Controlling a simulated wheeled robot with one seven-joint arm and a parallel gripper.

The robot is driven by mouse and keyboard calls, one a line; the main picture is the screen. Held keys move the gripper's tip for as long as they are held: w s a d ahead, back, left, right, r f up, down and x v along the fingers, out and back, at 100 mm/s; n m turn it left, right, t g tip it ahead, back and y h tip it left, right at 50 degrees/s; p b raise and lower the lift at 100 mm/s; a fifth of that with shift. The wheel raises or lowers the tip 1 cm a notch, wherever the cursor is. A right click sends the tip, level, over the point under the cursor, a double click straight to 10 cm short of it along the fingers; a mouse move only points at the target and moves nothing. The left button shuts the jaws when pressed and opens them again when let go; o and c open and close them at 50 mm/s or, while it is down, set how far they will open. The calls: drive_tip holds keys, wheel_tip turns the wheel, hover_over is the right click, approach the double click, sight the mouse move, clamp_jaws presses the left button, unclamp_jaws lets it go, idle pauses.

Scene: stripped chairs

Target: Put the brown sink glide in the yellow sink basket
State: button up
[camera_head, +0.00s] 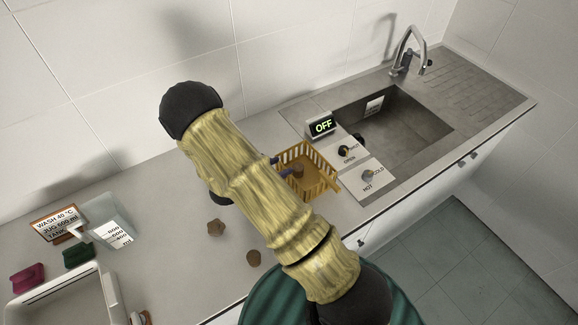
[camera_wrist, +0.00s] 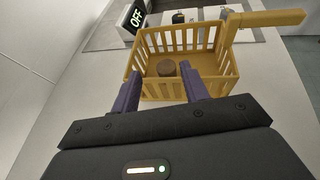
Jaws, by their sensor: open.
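The yellow basket (camera_head: 322,188) stands on the counter just left of the sink controls. It also shows in the wrist view (camera_wrist: 229,78), with slatted walls and a thick handle reaching to the right. A round brown glide (camera_wrist: 166,68) is inside the basket, near its middle; it shows in the head view too (camera_head: 298,168). My gripper (camera_head: 281,167) is open, with its purple fingers at the basket's near wall. In the wrist view my gripper (camera_wrist: 160,74) has the glide between and beyond its fingertips, with nothing held.
A control panel with an OFF display (camera_head: 322,127) and knobs adjoins the basket, before the sink (camera_head: 415,125). Signs (camera_head: 57,224), a jug (camera_head: 108,228), cloth-like blocks and a white tub (camera_head: 60,300) stand left.

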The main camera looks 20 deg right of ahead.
drive_tip(key=v, duration=0.4)
drive_tip(key=shift+r+b, duration=0.1)
drive_tip(key=shift+b, duration=0.3)
drive_tip(key=shift+s, duration=0.1)
drive_tip(key=s+d+r+m+g+y, duration=0.35)
drive_tip(key=s+r+m+g, duration=0.25)
drive_tip(key=s+m, duration=0.4)
drive_tip(key=s+a+r+m+t+y, duration=0.3)
drive_tip(key=r+m+y, duration=0.5)
drive_tip(key=m, duration=0.5)
drive_tip(key=shift+s+a+r+y, duration=0.15)
drive_tip(key=shift+s+r+y, duration=0.2)
drive_tip(key=shift+s, duration=0.45)
